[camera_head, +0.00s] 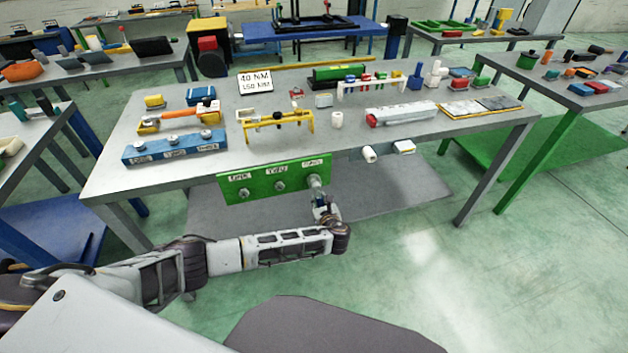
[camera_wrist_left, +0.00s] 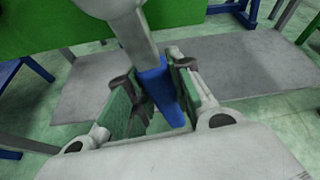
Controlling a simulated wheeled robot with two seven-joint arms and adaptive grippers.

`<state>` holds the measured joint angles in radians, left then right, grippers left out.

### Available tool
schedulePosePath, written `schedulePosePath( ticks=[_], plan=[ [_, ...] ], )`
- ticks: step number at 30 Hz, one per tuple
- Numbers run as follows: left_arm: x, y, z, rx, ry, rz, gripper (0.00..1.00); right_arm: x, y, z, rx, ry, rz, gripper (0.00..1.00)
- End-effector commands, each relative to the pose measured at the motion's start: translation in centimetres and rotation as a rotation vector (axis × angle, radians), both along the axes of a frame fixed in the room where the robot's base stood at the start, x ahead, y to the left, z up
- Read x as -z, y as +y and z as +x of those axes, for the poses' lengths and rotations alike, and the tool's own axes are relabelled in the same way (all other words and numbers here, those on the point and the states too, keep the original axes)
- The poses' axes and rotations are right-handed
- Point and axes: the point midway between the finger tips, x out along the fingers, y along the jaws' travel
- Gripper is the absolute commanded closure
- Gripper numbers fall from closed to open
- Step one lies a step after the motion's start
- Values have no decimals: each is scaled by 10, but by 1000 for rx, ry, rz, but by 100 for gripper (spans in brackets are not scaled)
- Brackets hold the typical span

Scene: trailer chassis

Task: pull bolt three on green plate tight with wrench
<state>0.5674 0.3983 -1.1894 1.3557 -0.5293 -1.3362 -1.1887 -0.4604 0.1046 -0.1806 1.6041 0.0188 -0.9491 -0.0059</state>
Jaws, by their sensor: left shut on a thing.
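The green plate (camera_head: 262,190) hangs upright at the front edge of the table, with three bolts in a row under white labels. Bolt three, at the right end, is mostly hidden behind the head of the wrench (camera_head: 316,187). My left gripper (camera_head: 324,212) is just below that bolt, in front of the plate. In the left wrist view, its fingers (camera_wrist_left: 155,100) are shut around the blue handle of the wrench (camera_wrist_left: 161,90). The grey shaft rises from the handle toward the plate (camera_wrist_left: 60,22). Whether the head is fully seated on the bolt is hidden.
The grey table (camera_head: 215,170) carries a blue block (camera_head: 175,148) with several bolts, a yellow rack (camera_head: 278,122), a torque sign (camera_head: 255,83) and a red-ended grey bar (camera_head: 402,113). Open floor lies right of my gripper.

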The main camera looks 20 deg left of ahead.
Motion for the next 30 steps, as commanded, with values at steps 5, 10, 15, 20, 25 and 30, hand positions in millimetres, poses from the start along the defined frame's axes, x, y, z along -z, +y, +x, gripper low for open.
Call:
schedulePosePath(
  ticks=[5, 10, 15, 20, 25, 30],
  plan=[
    [-2, 1, -1, 0, 11, 20, 100, -5, 0, 0, 0, 0, 0, 60],
    [-1, 3, -2, -1, 23, 37, 100, -9, 0, 0, 0, 0, 0, 60],
    [-1, 5, -3, 0, 35, 56, 100, -13, 0, 0, 0, 0, 0, 60],
    [-1, 6, -4, 0, 45, 70, 100, -16, 0, 0, 0, 0, 0, 60],
    [0, 7, -4, 0, 49, 75, 100, -17, 0, 0, 0, 0, 0, 60],
    [0, 7, -4, 0, 49, 75, 100, -17, 0, 0, 0, 0, 0, 60]
  ],
)
